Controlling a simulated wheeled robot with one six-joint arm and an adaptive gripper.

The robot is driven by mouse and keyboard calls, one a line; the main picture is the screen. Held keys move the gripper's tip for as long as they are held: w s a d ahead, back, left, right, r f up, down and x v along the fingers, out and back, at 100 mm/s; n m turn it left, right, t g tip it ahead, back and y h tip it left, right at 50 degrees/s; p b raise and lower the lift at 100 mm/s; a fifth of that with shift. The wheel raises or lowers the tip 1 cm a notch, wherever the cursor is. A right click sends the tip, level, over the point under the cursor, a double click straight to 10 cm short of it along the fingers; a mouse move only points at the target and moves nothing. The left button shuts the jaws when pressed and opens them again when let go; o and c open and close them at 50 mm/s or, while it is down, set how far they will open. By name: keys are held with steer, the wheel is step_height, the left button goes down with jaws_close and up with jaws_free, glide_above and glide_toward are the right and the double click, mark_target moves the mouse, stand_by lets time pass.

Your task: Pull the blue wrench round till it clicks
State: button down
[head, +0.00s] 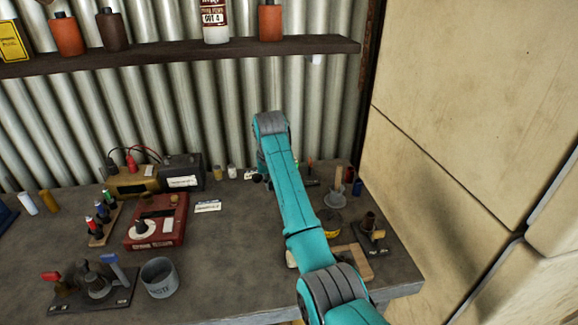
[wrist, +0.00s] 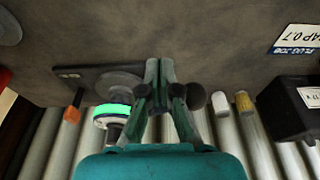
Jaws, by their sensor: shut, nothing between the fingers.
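A blue handle (head: 110,259), seemingly the blue wrench, sticks up from a dark base plate (head: 118,301) at the front left of the bench in the head view. A round grey fitting (head: 97,287) stands on the plate, with a red handle (head: 51,276) at its left. My gripper (wrist: 160,66) is shut and empty in the wrist view, over the back of the bench. In the head view my arm hides most of it. It is well apart from the blue handle, which is not in the wrist view.
A grey cup (head: 159,278) stands right of the plate. A red box (head: 157,222) and a black box (head: 182,171) lie behind it. Below my gripper's camera is another dark plate (wrist: 88,76) with a grey disc. The bench (head: 225,265) is clear in its middle front.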

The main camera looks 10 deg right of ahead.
steer(key=shift+r, duration=0.15)
steer(key=w+v, duration=0.2)
steer(key=v, duration=0.6)
steer(key=shift+r, duration=0.45)
steer(key=shift+s, duration=0.1)
